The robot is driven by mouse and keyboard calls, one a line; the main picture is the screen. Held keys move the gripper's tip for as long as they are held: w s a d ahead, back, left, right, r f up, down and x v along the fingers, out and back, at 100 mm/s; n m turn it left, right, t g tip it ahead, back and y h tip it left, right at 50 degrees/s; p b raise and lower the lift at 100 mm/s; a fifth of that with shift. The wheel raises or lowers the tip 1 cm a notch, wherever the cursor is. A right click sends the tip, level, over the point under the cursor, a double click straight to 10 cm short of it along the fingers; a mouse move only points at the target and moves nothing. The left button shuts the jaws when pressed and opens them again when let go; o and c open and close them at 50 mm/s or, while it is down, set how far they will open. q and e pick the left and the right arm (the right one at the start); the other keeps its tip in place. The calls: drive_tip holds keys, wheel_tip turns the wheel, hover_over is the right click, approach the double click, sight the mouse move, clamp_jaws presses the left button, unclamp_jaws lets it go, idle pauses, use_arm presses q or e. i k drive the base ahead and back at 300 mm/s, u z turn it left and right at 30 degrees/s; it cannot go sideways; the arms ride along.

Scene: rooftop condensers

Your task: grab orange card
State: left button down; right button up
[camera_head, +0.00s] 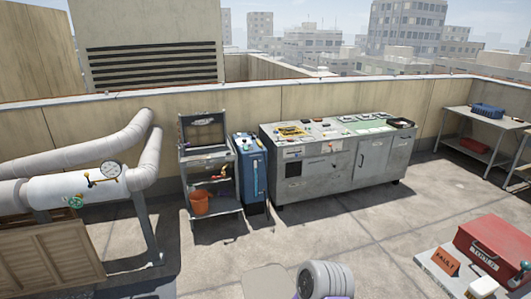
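An orange card (446,261) with dark lettering that seems to read FAULT stands tilted on a pale grey surface (428,264) at the lower right. It is just left of a red toolbox (494,250). Nothing touches the card from above, and its front face is in plain view. Neither of my grippers can be made out in the head view.
A long grey cabinet bench (330,168), a blue unit (250,168) and a cart with an orange bucket (201,203) line the wall. Pipes (75,188) fill the left.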

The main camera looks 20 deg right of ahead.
sight(445, 260)
drive_tip(key=z, duration=0.35)
drive_tip(key=i, duration=1.9)
drive_tip(key=z, duration=1.95)
drive_tip(key=i, duration=1)
drive_tip(key=z, duration=0.95)
